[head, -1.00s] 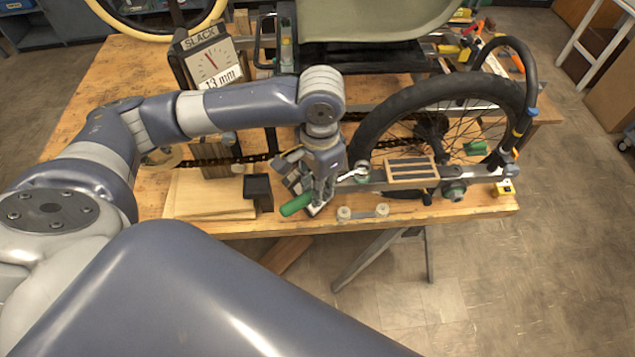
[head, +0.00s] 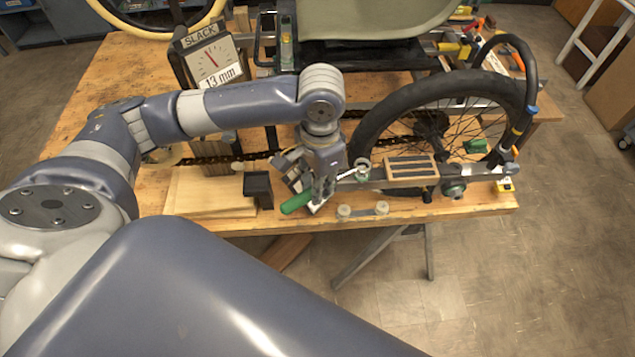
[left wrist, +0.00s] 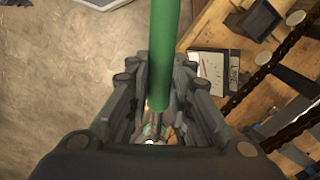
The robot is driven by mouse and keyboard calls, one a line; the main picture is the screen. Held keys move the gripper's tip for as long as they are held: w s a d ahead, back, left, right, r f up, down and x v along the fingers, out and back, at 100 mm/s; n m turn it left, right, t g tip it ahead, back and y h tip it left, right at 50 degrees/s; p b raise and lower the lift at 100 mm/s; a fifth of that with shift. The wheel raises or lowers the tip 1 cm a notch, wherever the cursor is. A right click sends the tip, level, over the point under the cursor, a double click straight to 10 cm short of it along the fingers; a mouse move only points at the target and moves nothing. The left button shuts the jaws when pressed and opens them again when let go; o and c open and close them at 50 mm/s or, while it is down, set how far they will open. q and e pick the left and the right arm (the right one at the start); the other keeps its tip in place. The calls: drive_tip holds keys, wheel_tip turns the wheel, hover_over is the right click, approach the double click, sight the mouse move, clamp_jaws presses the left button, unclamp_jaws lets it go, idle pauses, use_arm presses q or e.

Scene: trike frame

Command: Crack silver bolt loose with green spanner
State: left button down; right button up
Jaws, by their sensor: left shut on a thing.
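The green spanner (head: 297,203) is in my left gripper (head: 318,197), which is shut on it near the table's front edge. Its green handle points down-left in the head view and crosses the top middle of the left wrist view (left wrist: 163,50). Its silver shaft runs up-right to a ring-like end at the left end of the metal frame bar (head: 470,182). The silver bolt is too small to tell apart at that ring-like end; I cannot tell how the spanner sits on it. My right gripper is not in view.
A black-tyred wheel (head: 375,118) stands behind the bar. A dial marked SLACK (head: 213,62) reads 13 mm. A black open box (head: 258,188) and wooden boards (head: 205,195) lie left of the gripper. A small plate with two round knobs (head: 363,211) lies at the table edge.

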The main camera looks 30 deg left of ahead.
use_arm(q)
drive_tip(key=shift+f, duration=1.1)
idle(0.4)
drive_tip(key=c, duration=2)
unclamp_jaws()
drive_tip(key=shift+c, duration=0.2)
clamp_jaws()
drive_tip(key=s+d+n, duration=0.1)
drive_tip(key=d+n, duration=0.5)
drive_tip(key=shift+d, duration=0.3)
drive_tip(key=shift+a, duration=0.2)
